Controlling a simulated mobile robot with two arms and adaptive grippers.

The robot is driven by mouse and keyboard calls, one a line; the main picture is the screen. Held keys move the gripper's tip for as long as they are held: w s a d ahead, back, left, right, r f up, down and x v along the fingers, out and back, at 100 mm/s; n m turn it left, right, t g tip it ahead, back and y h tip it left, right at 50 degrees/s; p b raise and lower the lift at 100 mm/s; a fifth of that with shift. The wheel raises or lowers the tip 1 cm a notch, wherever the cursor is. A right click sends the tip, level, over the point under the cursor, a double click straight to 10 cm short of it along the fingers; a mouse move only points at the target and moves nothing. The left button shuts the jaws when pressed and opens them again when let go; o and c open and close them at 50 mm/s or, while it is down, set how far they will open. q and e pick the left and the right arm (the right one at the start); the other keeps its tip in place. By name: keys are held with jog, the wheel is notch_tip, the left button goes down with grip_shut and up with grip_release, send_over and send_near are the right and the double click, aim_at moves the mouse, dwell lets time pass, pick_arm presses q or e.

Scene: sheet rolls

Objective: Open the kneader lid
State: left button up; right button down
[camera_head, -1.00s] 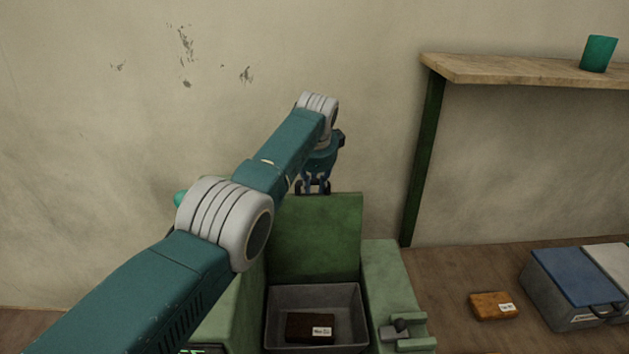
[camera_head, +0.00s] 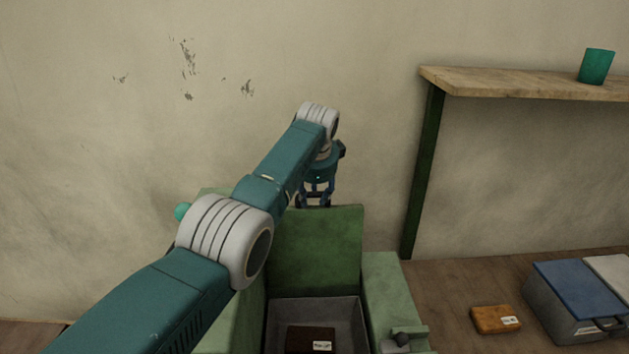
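The green kneader (camera_head: 383,290) stands at the bottom centre. Its green lid (camera_head: 325,245) stands upright at the back, so the grey inner tub (camera_head: 347,311) is open to view. A dark brown block with a white label (camera_head: 305,336) lies in the tub. My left arm reaches across from the lower left, and my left gripper (camera_head: 314,201) is at the lid's top edge, pointing down. Its fingers look spread, but their tips are partly hidden near the lid, and I cannot tell whether they touch it. My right gripper is not in view.
An orange-brown labelled block (camera_head: 493,320) lies on the wooden surface (camera_head: 450,285) at right. A grey case with a blue lid (camera_head: 577,288) is beside it. A wooden shelf (camera_head: 510,84) holds a green cup (camera_head: 596,66). The wall is behind.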

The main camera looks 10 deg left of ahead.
pick_arm(q)
jog(key=v, duration=1.1)
jog(key=shift+s+r, duration=0.15)
jog(key=shift+s, duration=0.05)
